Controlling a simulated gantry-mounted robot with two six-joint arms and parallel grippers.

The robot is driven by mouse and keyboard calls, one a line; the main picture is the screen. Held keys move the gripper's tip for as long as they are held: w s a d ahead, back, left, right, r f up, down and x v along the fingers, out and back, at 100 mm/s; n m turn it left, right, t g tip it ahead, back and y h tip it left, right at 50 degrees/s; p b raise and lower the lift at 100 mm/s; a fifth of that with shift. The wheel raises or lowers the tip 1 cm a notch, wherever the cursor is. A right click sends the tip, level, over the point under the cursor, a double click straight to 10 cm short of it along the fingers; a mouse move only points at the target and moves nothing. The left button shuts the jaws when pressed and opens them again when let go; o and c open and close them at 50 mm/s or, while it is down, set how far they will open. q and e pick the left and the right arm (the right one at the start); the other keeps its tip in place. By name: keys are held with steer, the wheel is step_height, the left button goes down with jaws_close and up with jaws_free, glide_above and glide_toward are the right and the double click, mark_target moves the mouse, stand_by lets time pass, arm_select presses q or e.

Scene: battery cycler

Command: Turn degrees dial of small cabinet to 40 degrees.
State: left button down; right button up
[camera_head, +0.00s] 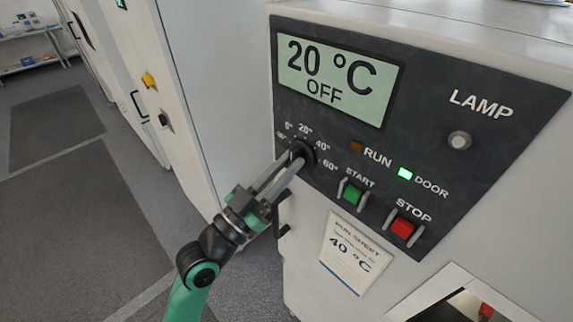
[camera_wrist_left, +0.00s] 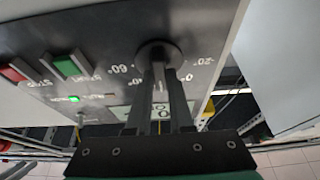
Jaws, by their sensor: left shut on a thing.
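The degrees dial (camera_head: 303,150) is a dark round knob on the dark front panel of the small cabinet (camera_head: 430,110), with marks running up to 60° around it. The display (camera_head: 338,80) reads 20 °C and OFF. My left gripper (camera_head: 294,163) reaches up from below with its two fingers shut on the dial. In the left wrist view, the dial (camera_wrist_left: 159,53) sits between the tips of the fingers (camera_wrist_left: 160,75). The fingers partly hide the dial's face and some marks, so the pointer cannot be made out. My right gripper is not in view.
A green START button (camera_head: 352,193) and a red STOP button (camera_head: 403,227) sit right of the dial. The DOOR light (camera_head: 405,173) glows green. A run sheet (camera_head: 353,247) reading 40 °C is below the panel. A taller white cabinet (camera_head: 210,80) stands close on the left.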

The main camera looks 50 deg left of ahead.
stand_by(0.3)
arm_select(q)
steer(key=m+h+b, duration=0.2)
steer(key=m+b, duration=0.1)
steer(key=m, duration=0.1)
steer(key=m+h+b, duration=0.2)
steer(key=m+b, duration=0.1)
steer(key=shift+a+m+g, duration=0.1)
steer(key=shift+m+g, duration=0.3)
steer(key=shift+r+m+h, duration=0.15)
steer(key=shift+m+h, duration=0.35)
steer(key=shift+m, duration=0.4)
steer(key=shift+m+g+h+p, duration=0.3)
steer(key=shift+m+g+p, duration=0.1)
steer(key=shift+m+p, duration=0.5)
steer(key=c, duration=0.8)
jaws_free()
